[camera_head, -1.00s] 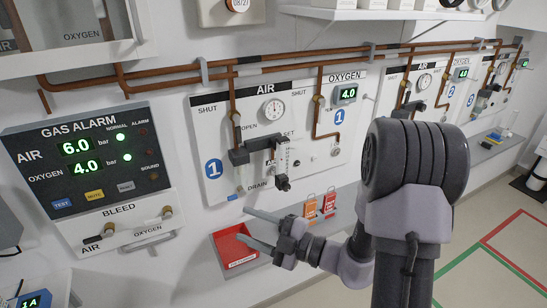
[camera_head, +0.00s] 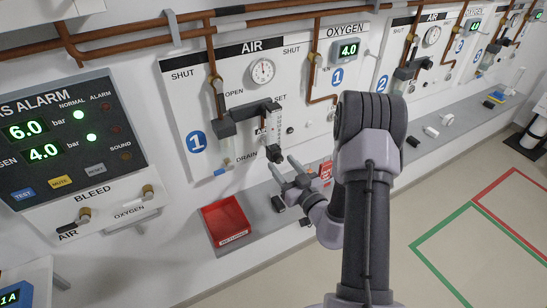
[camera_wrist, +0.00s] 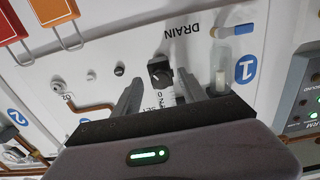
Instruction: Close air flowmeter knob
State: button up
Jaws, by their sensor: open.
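The air flowmeter (camera_head: 277,122) hangs on the panel marked AIR and 1, with a black knob (camera_head: 273,153) at its lower end. My gripper (camera_head: 284,163) is just below and right of the knob in the head view, open and empty. In the wrist view, which is upside down, the black knob (camera_wrist: 159,74) shows between my two spread fingers (camera_wrist: 159,80). A gap shows on each side of it, and I cannot tell how deep the knob lies between the fingers. Part of the flowmeter tube is hidden behind my gripper body there.
A red tray (camera_head: 206,212) sits on the grey ledge below the panel. Orange and red tags (camera_wrist: 53,12) hang close by. A drain bottle (camera_wrist: 221,70) is beside the flowmeter. The gas alarm panel (camera_head: 18,158) is at left.

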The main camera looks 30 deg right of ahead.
jog(key=shift+w, duration=0.4)
jog(key=shift+s+r, duration=0.1)
jog(key=shift+c, duration=0.7)
grip_shut()
jog(key=shift+n, duration=0.3)
